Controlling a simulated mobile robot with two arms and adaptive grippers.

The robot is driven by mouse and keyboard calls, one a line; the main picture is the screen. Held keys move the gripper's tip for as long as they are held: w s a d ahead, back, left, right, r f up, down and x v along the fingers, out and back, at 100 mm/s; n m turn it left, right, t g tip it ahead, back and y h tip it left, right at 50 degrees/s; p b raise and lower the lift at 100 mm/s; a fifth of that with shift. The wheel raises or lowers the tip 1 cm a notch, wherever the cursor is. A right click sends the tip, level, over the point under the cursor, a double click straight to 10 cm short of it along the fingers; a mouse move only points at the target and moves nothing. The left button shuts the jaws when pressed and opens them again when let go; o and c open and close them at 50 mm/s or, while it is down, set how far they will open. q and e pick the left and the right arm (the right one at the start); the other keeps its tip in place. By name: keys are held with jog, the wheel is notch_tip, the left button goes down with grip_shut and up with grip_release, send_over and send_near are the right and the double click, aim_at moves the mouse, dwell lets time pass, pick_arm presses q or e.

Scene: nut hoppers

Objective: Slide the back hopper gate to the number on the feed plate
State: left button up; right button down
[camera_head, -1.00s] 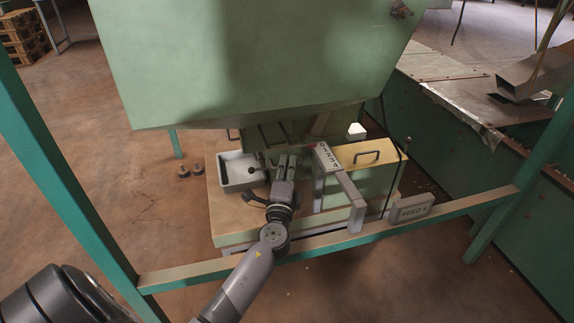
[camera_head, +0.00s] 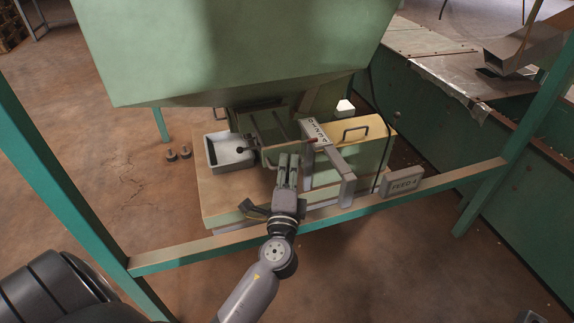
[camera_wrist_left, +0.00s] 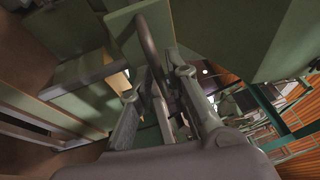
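The green hopper (camera_head: 230,50) fills the top of the head view. Its sliding gate (camera_head: 270,128) sticks out below, with a dark crossbar at its front. A reddish pointer tip (camera_head: 313,140) lies over the pale numbered scale (camera_head: 320,143), past the 0 end; the exact mark is too small to read. The feed plate (camera_head: 402,184) on the front rail reads FEED 4. My left gripper (camera_head: 288,158) is at the gate's front. In the left wrist view, the gate's bar handle (camera_wrist_left: 147,45) passes between its closely spaced fingers.
A grey tray (camera_head: 230,151) stands left of the gate. Green frame posts and a front rail (camera_head: 330,221) enclose the spot. Two small dark pieces (camera_head: 178,153) lie on the floor at left.

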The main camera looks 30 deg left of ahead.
pick_arm(q)
jog(key=shift+o, duration=1)
jog(key=shift+a, duration=0.1)
jog(key=v, duration=1.2)
jog(key=shift+w, duration=0.1)
